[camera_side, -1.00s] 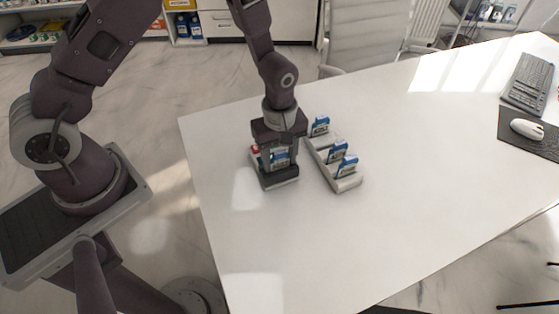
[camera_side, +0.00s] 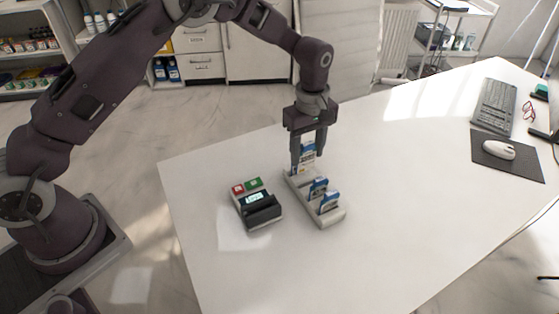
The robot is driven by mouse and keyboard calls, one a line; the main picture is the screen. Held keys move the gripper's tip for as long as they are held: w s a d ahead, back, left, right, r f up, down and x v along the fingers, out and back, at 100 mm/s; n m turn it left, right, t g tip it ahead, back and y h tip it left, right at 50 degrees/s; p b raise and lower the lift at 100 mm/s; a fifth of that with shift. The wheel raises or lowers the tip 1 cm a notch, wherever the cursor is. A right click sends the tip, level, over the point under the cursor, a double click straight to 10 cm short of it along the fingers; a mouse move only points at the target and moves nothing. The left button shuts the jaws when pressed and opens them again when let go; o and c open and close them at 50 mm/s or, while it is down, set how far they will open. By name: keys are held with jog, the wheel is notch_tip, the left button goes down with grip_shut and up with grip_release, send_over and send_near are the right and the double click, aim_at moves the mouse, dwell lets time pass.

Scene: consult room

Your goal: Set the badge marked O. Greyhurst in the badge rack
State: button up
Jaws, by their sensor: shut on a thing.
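The badge rack (camera_side: 334,218) is a pale, narrow block lying diagonally on the white table. Two blue-and-white badges stand in it, one in the middle (camera_side: 318,187) and one nearer the front end (camera_side: 329,203). My gripper (camera_side: 307,158) points down over the rack's far end, shut on a blue-and-white badge (camera_side: 309,151). The fingers partly cover this badge. I cannot tell whether its lower edge is in the rack or just above it. The names on the badges are too small to read.
A small dark device (camera_side: 262,214) with a lit screen and red and green parts sits left of the rack. A keyboard (camera_side: 494,106) and a white mouse (camera_side: 499,150) on a dark mat lie far right. The table right of the rack is clear.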

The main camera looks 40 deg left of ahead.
aim_at(310, 169)
jog(key=shift+w+d+f, duration=0.2)
jog(key=shift+w+f, duration=0.05)
jog(key=shift+w, duration=0.45)
jog(key=shift+f, duration=1.9)
jog(key=shift+f, duration=0.35)
jog(key=shift+f, duration=0.35)
jog(key=shift+f, duration=0.1)
jog(key=shift+f, duration=0.5)
jog(key=shift+f, duration=0.1)
jog(key=shift+f, duration=0.5)
